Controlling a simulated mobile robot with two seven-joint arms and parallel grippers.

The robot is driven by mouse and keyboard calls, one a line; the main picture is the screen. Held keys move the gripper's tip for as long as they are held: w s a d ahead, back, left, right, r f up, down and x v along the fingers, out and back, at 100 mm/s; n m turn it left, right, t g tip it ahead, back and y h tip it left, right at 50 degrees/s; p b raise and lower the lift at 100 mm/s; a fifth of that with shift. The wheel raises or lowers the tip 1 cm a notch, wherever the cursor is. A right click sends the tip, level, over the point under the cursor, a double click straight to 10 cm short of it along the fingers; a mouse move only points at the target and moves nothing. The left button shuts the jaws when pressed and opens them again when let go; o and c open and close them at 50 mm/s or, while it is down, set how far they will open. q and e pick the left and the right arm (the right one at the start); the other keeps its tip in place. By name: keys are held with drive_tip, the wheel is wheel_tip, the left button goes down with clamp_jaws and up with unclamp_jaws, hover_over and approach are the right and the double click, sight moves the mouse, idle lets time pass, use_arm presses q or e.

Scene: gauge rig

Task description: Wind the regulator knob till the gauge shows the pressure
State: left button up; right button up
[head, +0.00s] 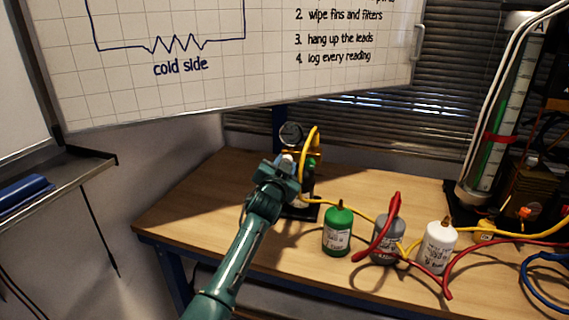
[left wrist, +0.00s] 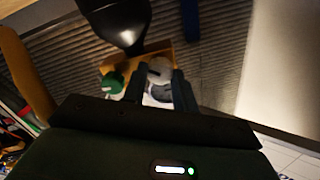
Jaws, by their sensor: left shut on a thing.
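The gauge (head: 291,134) is a round dark-rimmed dial on the rig at the back of the bench; its needle and reading are too small to tell. In the left wrist view a black rounded body (left wrist: 118,20) above the fingers looks like the gauge from behind. My left gripper (head: 284,168) is at the front of the rig, below the gauge. In the left wrist view its two fingers are shut on a pale grey round knob (left wrist: 159,70), which looks like the regulator knob. The gripper hides much of the rig in the head view. My right gripper is not in view.
A green bottle (head: 338,232), a grey bottle (head: 387,240) and a white bottle (head: 437,248) stand on the wooden bench (head: 190,205) right of my arm. Yellow and red hoses run among them. A whiteboard (head: 220,60) hangs above. The bench's left end is clear.

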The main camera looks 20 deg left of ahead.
use_arm(q)
drive_tip(key=m+p, duration=0.1)
drive_tip(key=m, duration=1)
drive_tip(key=shift+m, duration=0.3)
drive_tip(key=shift+p, duration=0.3)
drive_tip(key=o, duration=1)
